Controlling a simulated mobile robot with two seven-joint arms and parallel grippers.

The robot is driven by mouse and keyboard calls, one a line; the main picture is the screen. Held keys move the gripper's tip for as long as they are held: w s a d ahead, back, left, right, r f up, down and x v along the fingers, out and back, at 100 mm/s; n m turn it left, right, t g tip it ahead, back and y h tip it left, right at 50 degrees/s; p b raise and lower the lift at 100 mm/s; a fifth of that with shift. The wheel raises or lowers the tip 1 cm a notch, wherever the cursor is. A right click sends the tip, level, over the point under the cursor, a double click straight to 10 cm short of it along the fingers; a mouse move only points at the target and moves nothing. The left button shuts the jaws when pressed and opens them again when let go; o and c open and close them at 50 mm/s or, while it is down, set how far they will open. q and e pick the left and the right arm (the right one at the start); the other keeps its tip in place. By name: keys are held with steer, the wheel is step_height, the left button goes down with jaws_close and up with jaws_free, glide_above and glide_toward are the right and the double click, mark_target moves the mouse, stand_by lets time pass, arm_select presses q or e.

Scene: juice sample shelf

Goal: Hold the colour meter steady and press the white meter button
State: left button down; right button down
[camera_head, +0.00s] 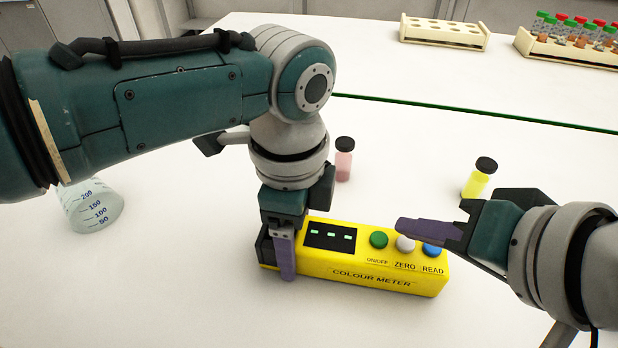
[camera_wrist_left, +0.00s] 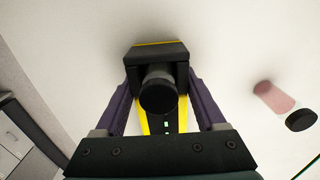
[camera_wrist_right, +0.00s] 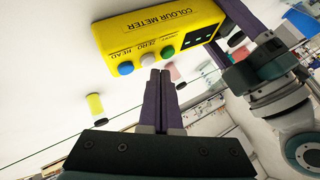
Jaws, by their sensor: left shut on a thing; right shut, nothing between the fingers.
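The yellow colour meter (camera_head: 370,282) lies on the white table with its buttons up. Its display (camera_head: 330,236) shows short green dashes. The white ZERO button (camera_head: 405,243) sits between the green button (camera_head: 379,240) and the blue button (camera_head: 432,249). My left gripper (camera_wrist_left: 160,112) is shut across the meter's left end, a finger on each side. A round black cap (camera_wrist_left: 158,95) shows between these fingers in the left wrist view. My right gripper (camera_head: 402,229) is shut and empty, its fingertips close to the white button. The white button also shows in the right wrist view (camera_wrist_right: 147,58); contact is unclear.
A pink vial (camera_head: 343,165) stands behind the meter and a yellow vial (camera_head: 477,181) behind its right end. A beaker (camera_head: 92,212) stands at left, partly behind my left arm. An empty rack (camera_head: 443,36) and a filled tube rack (camera_head: 570,52) are at the back.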

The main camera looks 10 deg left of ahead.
mark_target(409, 255)
steer(key=shift+f, duration=0.1)
steer(key=shift+f, duration=0.35)
stand_by(0.3)
steer(key=shift+r, duration=0.45)
steer(key=shift+r, duration=0.1)
steer(key=shift+r, duration=2.95)
arm_select(q)
jaws_free()
